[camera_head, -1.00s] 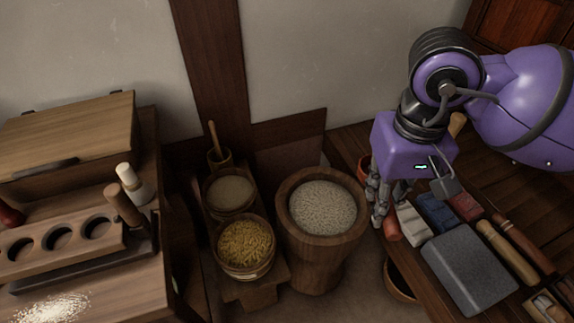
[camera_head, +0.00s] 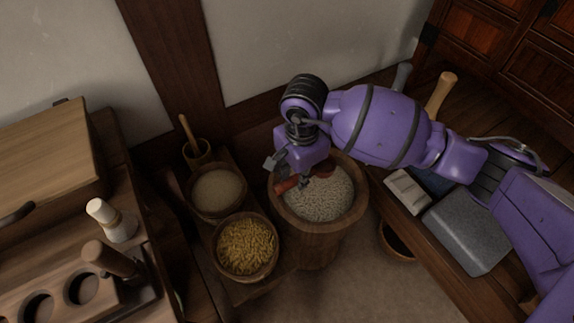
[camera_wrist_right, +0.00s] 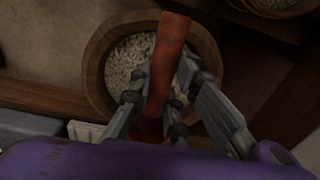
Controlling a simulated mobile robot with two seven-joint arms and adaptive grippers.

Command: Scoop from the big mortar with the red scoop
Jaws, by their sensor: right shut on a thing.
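The big mortar (camera_head: 318,238) is a wooden tub filled with pale grain (camera_head: 325,200). My right gripper (camera_head: 306,179) is over its opening, towards the back left of the rim. It is shut on the red scoop (camera_head: 287,185), whose red-brown body shows on both sides of the fingers. In the right wrist view the scoop (camera_wrist_right: 169,60) runs between the fingers (camera_wrist_right: 152,108), with the mortar's rim (camera_wrist_right: 94,60) and grain beyond it. I cannot tell whether the scoop touches the grain. My left gripper is not in view.
Left of the mortar stand a tub of beige grain (camera_head: 217,188), a tub of yellow grain (camera_head: 247,246) and a small pot with a stick (camera_head: 196,152). A grey stone block (camera_head: 466,232) is on the bench at right. A rack (camera_head: 60,296) fills the lower left.

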